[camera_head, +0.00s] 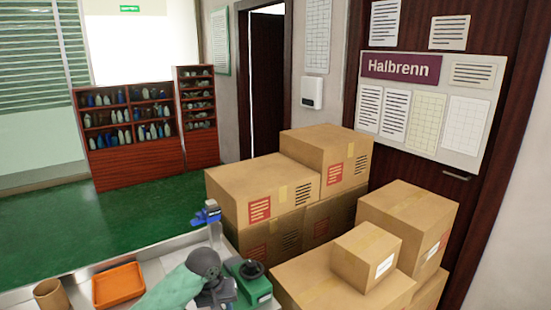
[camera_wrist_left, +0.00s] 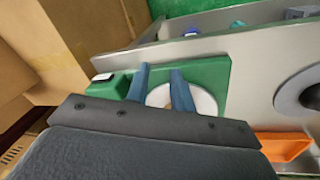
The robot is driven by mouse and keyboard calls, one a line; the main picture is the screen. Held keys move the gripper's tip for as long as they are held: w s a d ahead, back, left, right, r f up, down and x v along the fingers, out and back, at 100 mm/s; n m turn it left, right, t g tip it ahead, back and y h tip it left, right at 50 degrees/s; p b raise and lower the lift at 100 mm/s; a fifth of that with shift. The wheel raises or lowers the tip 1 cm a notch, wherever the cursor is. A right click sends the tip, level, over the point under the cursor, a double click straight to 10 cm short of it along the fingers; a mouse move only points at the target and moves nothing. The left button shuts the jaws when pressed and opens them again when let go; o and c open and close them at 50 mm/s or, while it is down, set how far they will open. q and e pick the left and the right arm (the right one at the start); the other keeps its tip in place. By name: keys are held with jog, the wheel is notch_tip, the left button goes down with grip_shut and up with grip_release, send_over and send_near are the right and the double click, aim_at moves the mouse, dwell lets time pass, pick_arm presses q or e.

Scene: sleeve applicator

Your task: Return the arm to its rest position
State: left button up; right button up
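My left gripper (camera_wrist_left: 161,70) is open, its two blue fingers apart with nothing between them. They show in front of a green machine (camera_wrist_left: 208,75) with a white round disc (camera_wrist_left: 205,103); whether they touch it I cannot tell. In the head view, a pale green arm of mine with a grey joint comes in at the bottom, and its dark wrist is beside the green machine (camera_head: 252,284) with its black knob. The fingertips cannot be made out there. My right gripper is in neither view.
An orange tray (camera_head: 118,286) and a brown cardboard tube (camera_head: 49,295) are left of my arm. A small blue part (camera_head: 206,216) stands behind it. Cardboard boxes (camera_head: 262,190) crowd the right side. Shelves (camera_head: 128,128) stand far back across open green floor.

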pick_arm(q)
jog(key=s+d+f+m+t+h, duration=0.1)
jog(key=s+f, duration=0.3)
jog(key=s, duration=0.4)
jog(key=s+d+f+m+t, duration=0.1)
jog(key=s+d+f+m, duration=0.1)
jog(key=s+f, duration=0.35)
jog(key=s+a+f+y, duration=0.1)
jog(key=s+a, duration=0.4)
jog(key=s, duration=0.5)
jog(key=s+a+y, duration=0.1)
jog(key=s+a, duration=0.3)
jog(key=s, duration=0.6)
jog(key=s+d+f+g, duration=0.1)
jog(key=s+f, duration=0.1)
jog(key=f, duration=1.8)
jog(key=s+d+f, duration=0.1)
jog(key=s+f, duration=0.2)
jog(key=f, duration=1.8)
jog(key=shift+d+f+g, duration=0.2)
jog(key=shift+d+g, duration=0.15)
jog(key=shift+g, duration=0.05)
